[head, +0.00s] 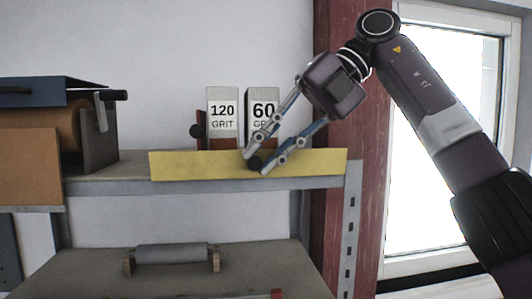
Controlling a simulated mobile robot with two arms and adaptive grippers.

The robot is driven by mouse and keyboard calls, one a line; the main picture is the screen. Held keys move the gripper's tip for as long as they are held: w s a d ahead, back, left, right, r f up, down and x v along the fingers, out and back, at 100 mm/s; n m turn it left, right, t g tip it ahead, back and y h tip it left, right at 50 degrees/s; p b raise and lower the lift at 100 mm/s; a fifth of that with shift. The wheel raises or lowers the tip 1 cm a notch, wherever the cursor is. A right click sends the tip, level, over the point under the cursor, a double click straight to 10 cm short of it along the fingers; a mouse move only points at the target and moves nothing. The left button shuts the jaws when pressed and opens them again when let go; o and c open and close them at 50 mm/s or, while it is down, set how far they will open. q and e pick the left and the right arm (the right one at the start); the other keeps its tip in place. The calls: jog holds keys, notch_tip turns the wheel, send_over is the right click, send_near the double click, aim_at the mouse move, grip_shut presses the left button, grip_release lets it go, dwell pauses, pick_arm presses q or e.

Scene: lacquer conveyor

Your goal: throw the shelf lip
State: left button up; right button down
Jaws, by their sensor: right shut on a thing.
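The shelf lip is a long yellow strip (205,166) along the front edge of the grey shelf in the head view. It stands upright, in front of the bases of the boxes behind it. My right gripper (256,161) reaches down from the upper right. Its two fingers are closed around a small dark round piece, seemingly a knob, at the middle of the lip. The fingertips partly cover that spot, so the exact contact is hard to see. My left gripper is out of the picture.
Behind the lip stand a "120 GRIT" box (222,113) and a "60 GRIT" box (263,105), with a dark red-brown item beside them. A paper roll in a holder (100,140) is at left. A lidded case (170,280) with a roller-shaped handle lies below. A red post (343,60) is right.

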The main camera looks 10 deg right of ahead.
dwell(0.4)
jog(key=c, duration=1.8)
grip_release()
jog(key=shift+w, duration=0.15)
jog(key=shift+f, duration=0.15)
